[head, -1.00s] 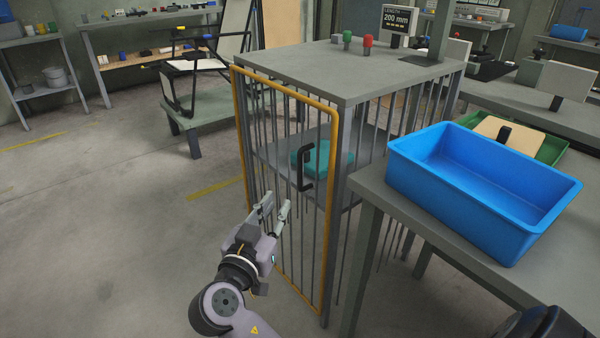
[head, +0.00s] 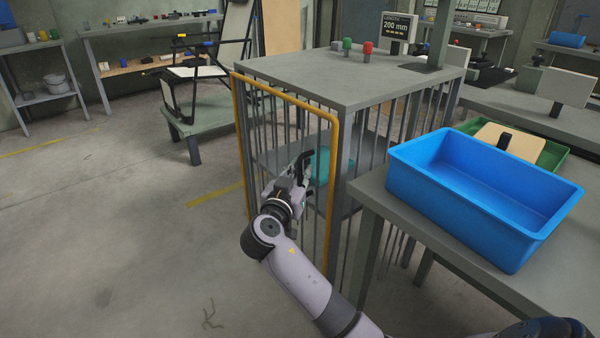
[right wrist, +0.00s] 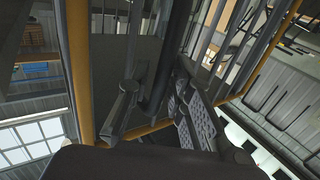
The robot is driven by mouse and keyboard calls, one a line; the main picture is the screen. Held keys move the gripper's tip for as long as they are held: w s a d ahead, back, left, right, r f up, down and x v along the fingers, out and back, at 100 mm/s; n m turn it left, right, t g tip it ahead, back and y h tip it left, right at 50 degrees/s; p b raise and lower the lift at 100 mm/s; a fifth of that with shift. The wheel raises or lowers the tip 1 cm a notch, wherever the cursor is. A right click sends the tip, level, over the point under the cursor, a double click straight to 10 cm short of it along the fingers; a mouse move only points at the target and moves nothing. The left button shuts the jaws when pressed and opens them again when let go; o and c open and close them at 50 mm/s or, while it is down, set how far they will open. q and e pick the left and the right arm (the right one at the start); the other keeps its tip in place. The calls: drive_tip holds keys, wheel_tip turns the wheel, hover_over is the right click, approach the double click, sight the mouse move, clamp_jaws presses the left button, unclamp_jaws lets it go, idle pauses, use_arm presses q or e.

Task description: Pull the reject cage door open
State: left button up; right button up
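The reject cage (head: 345,82) is a grey cage with vertical bars. Its door (head: 236,130) has an orange frame and sits flush against the cage front. The black door handle (head: 303,158) is on the door's right side, partly hidden by my right gripper (head: 303,174). In the right wrist view, the dark handle bar (right wrist: 167,60) runs between the two fingers of my right gripper (right wrist: 160,108). The fingers are apart on either side of it; I cannot tell whether either touches it. A teal object (head: 320,165) lies inside the cage. My left gripper is out of view.
A blue bin (head: 490,205) stands on a grey table (head: 372,190) just right of the cage. A green tray (head: 552,155) is behind it. Red and green knobs (head: 368,47) are on the cage top. The floor (head: 120,230) left of the door is clear.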

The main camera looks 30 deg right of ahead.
clamp_jaws()
idle(0.8)
